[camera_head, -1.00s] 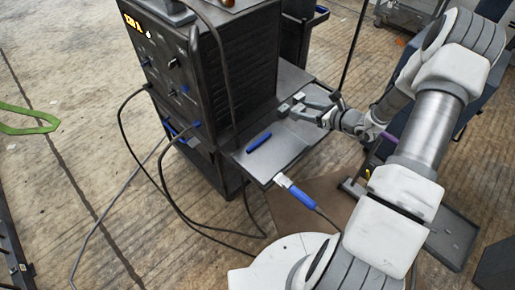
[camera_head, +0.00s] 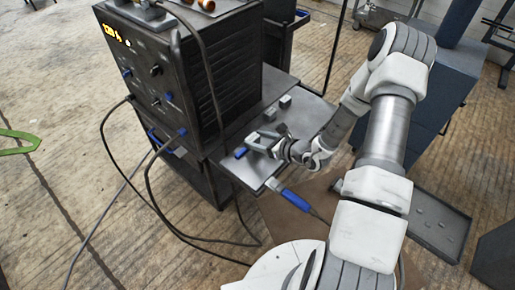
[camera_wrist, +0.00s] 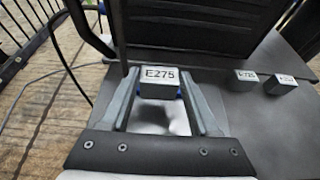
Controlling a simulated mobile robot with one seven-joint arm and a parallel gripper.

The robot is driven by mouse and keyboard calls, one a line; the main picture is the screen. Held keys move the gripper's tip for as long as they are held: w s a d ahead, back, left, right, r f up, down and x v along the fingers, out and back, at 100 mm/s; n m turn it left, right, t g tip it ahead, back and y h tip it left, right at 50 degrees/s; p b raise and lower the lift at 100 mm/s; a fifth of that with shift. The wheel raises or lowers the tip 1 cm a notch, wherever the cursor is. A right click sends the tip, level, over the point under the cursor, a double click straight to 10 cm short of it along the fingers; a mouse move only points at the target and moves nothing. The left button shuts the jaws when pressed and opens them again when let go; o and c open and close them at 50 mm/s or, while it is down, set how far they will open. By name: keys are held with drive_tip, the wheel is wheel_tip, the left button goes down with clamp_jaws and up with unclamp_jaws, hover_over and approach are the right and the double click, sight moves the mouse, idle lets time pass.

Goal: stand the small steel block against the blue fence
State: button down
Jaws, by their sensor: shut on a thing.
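A steel block marked E275 (camera_wrist: 159,82) sits between the fingertips of my gripper (camera_wrist: 159,88) in the wrist view. My gripper is shut on it. The blue fence (camera_head: 240,152) is a short bar on the dark shelf; in the wrist view only a little blue shows around the block's lower edge. In the head view my gripper (camera_head: 258,140) is just right of the fence, low over the shelf. The fingers mostly hide the held block there. I cannot tell whether the block touches the fence or the shelf.
Two other small steel blocks (camera_head: 270,114) (camera_head: 285,102) stand farther back on the shelf (camera_head: 312,112). A dark machine with cables (camera_head: 180,90) rises on the left. The shelf's right part is clear.

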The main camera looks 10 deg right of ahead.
drive_tip(key=shift+f+b, duration=0.7)
drive_tip(key=shift+f, duration=1.2)
drive_tip(key=shift+f, duration=0.2)
drive_tip(key=shift+c, duration=0.6)
unclamp_jaws()
drive_tip(key=shift+r, duration=0.25)
drive_tip(key=p+v, duration=0.2)
drive_tip(key=v, duration=1)
drive_tip(key=shift+f, duration=0.2)
